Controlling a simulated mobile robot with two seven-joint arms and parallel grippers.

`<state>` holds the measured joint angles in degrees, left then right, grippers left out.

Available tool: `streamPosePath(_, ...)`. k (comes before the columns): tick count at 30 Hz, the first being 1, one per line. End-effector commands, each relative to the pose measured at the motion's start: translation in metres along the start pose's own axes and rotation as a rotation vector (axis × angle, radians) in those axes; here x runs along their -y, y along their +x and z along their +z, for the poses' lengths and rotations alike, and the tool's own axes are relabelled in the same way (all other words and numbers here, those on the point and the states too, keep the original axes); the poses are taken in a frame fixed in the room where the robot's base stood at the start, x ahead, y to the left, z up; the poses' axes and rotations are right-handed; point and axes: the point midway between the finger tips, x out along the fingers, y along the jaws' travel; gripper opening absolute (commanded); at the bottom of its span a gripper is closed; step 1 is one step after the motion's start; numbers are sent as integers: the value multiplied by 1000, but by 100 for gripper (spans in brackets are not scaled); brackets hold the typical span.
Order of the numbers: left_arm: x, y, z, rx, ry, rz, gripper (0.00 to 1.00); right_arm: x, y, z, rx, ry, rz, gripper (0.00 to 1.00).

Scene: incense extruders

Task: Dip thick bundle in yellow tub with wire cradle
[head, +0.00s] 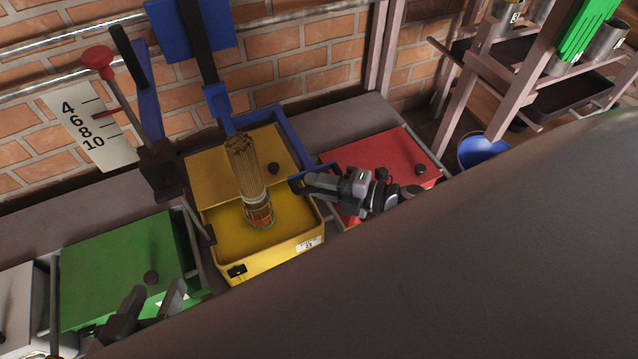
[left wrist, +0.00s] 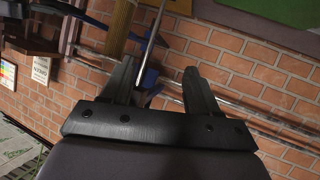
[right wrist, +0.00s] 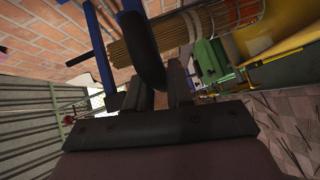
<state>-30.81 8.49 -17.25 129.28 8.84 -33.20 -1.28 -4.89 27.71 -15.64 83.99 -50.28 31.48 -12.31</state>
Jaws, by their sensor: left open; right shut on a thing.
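The yellow tub (head: 275,262) stands in the middle of the head view, with a yellow lid (head: 205,175) over its back part. A thick bundle of tan sticks (head: 247,170) stands slightly tilted in a wire cradle (head: 260,213) over the tub's open front; I cannot tell how deep its lower end is. The bundle (right wrist: 185,30) also shows in the right wrist view. My right gripper (head: 303,184) is shut on the end of a blue handle bar (head: 290,150) right of the bundle. My left gripper (head: 152,306) is open and empty near the green tub.
A green tub (head: 120,265) is at left and a red tub (head: 375,155) at right. A lever with a red knob (head: 97,57) stands by a number scale (head: 92,125) at the brick wall. A rack (head: 490,80) with metal cups and a blue bowl (head: 480,152) are further right.

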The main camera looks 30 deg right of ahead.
Motion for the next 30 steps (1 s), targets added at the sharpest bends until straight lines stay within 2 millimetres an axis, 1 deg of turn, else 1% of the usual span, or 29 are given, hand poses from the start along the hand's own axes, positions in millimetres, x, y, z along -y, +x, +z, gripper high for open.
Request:
streamPosePath(1, 2, -4, -3, 8, 11, -12, 60, -10, -1, -1, -2, -2, 3, 0)
streamPosePath(18, 25, -26, 0, 81, 69, -111, 60, -56, -7, -7, -1, -4, 4, 0)
streamPosePath(24, 30, -31, 3, 98, 71, -128, 60, -66, -9, -9, -1, -3, 4, 0)
streamPosePath(30, 34, -32, 12, 119, 69, -137, 60, -67, -9, -9, -1, -2, 4, 0)
